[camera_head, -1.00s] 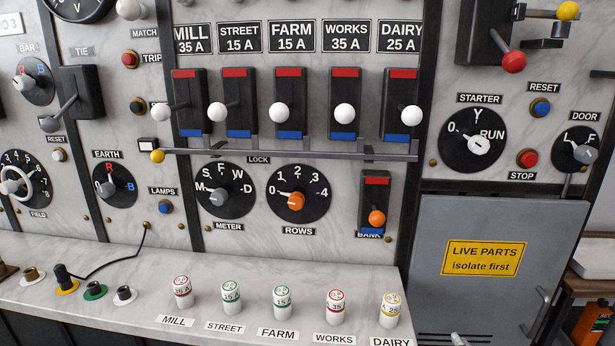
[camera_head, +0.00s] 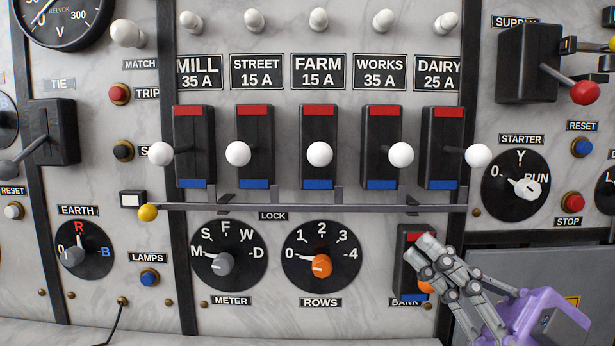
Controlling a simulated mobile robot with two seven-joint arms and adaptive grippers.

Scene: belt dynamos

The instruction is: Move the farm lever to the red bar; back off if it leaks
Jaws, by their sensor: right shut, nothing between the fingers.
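The farm lever is a white ball knob (camera_head: 320,154) on a black switch box (camera_head: 319,125), below the FARM 15 A plate (camera_head: 319,71). The box has a red bar (camera_head: 319,110) at its top and a blue bar (camera_head: 319,184) at its bottom. The knob stands about midway between the two bars. My right gripper (camera_head: 422,247), with grey fingers and a purple body, is shut and empty. It is at the lower right, in front of the BANK switch, well below and right of the farm lever. My left gripper is not in view.
Similar levers flank the farm one: STREET (camera_head: 238,153) on the left and WORKS (camera_head: 401,155) on the right. The METER (camera_head: 229,256) and ROWS (camera_head: 321,256) dials sit lower.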

